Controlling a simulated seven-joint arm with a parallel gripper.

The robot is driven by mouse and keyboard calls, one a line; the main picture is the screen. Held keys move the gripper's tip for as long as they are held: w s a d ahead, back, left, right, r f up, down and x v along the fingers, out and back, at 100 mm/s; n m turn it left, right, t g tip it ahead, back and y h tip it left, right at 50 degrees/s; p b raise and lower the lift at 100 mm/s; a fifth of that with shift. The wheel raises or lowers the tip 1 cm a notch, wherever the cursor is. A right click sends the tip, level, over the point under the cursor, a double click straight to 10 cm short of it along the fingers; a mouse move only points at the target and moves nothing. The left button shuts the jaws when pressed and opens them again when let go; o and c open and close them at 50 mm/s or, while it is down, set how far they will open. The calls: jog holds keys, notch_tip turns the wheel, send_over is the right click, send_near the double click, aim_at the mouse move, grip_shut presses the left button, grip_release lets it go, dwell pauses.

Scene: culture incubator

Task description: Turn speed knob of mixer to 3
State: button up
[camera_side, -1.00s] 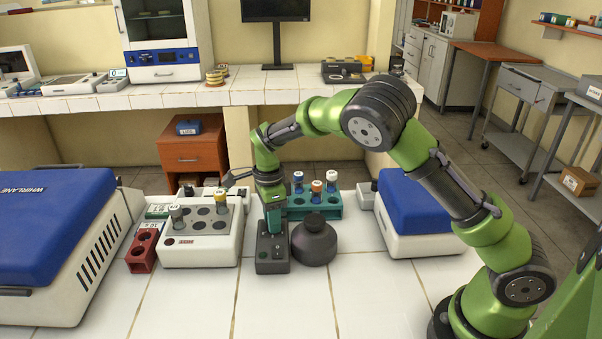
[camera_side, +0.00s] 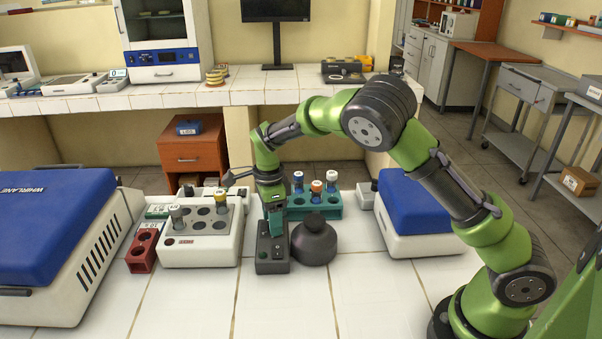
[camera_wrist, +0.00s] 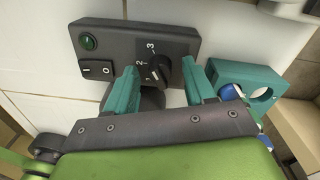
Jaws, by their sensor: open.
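The mixer (camera_side: 271,262) is a dark grey box on the white tiled bench. In the wrist view its panel (camera_wrist: 112,50) carries a black knob (camera_wrist: 158,68) with the marks 1, 2 and 3 along its left side. A pale mark on the knob seems to lie nearest 1, but it is small. My gripper (camera_wrist: 159,64) is open, with one teal finger on each side of the knob and visible gaps to it. In the side view my gripper (camera_side: 276,224) points down over the mixer and hides the knob.
A green lamp (camera_wrist: 88,42) and a rocker switch (camera_wrist: 97,69) sit on the panel. A dark round vessel (camera_side: 314,243) stands close right of the mixer. A teal tube rack (camera_side: 325,208) is behind, and a white tube block (camera_side: 203,250) is left. The front bench is clear.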

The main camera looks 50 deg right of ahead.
notch_tip(320, 180, up, 17)
jog(key=shift+w+d, duration=0.2)
jog(key=shift+w, duration=0.15)
jog(key=shift+f, duration=0.1)
jog(key=s+d+r+n+t+y, duration=0.1)
jog(key=s+r+n+t, duration=0.2)
jog(key=s+n, duration=1.6)
jog(key=s+t, duration=0.4)
jog(key=s, duration=0.1)
jog(key=shift+s+n+t+y, duration=0.4)
